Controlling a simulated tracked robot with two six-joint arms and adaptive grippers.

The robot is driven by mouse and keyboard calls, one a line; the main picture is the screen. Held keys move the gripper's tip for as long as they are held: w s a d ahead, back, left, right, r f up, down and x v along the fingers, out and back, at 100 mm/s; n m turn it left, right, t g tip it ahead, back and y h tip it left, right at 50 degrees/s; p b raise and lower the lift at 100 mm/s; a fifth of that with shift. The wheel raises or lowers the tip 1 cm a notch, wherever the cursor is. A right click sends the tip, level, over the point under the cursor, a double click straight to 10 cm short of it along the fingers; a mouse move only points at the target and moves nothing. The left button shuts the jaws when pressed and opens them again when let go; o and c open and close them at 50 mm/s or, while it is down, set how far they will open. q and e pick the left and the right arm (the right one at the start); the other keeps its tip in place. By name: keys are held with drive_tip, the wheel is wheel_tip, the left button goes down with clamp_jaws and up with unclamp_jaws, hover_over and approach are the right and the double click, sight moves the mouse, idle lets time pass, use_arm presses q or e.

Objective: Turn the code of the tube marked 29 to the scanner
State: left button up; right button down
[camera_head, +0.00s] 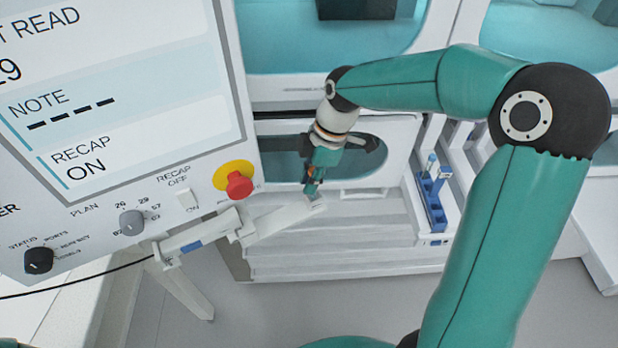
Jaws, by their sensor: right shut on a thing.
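My right gripper (312,184) points down over the end of a white track (285,221). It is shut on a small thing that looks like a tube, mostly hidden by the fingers. No number or code on it can be read from here. A blue rack (437,213) stands to the right of the gripper with a few tubes in it, too small to read. I cannot tell which tube is marked 29, nor make out a scanner for sure. My left gripper is not in view.
A large panel (140,130) fills the left side, its screen reading NOTE with dashes and RECAP ON. Below are dark and grey knobs (132,222), a white switch (187,200) and a red button (239,184). A cable runs at lower left. White cabinets stand behind.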

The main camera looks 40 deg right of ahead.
drive_tip(key=n, duration=0.2)
drive_tip(key=shift+n+g, duration=0.3)
drive_tip(key=shift+n, duration=0.1)
drive_tip(key=shift+s+f, duration=0.1)
drive_tip(key=shift+f, duration=0.15)
idle(0.4)
drive_tip(key=c, duration=1)
unclamp_jaws()
drive_tip(key=v, duration=1.2)
